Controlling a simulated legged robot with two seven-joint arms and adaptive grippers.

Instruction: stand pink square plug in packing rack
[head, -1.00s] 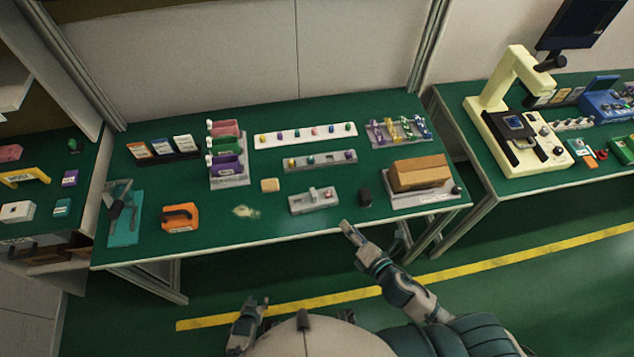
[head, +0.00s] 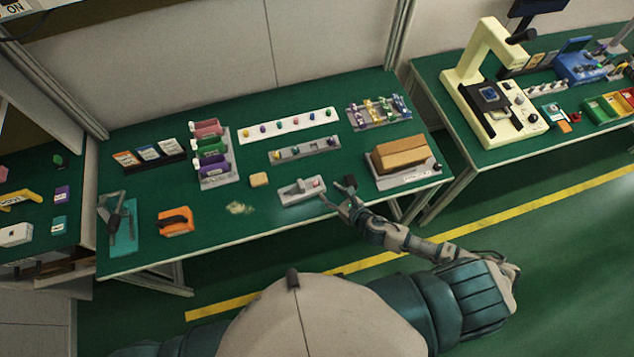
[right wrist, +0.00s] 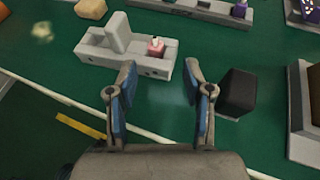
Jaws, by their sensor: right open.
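The pink square plug (right wrist: 156,47) sits in the right end of a small grey holder (right wrist: 100,50) near the table's front edge. In the head view the plug (head: 317,183) is a tiny pink spot in the holder (head: 300,191). My right gripper (right wrist: 161,72) is open and empty, its fingertips just in front of the holder's right end. In the head view the right gripper (head: 336,199) is at the table's front edge. My left gripper is out of view.
A black block (right wrist: 238,93) stands close right of my right gripper. A brown box (head: 398,155) on a grey base is farther right. A white strip (head: 287,125) with several plugs lies behind. A tan block (head: 259,180) and an orange tool (head: 175,221) lie left.

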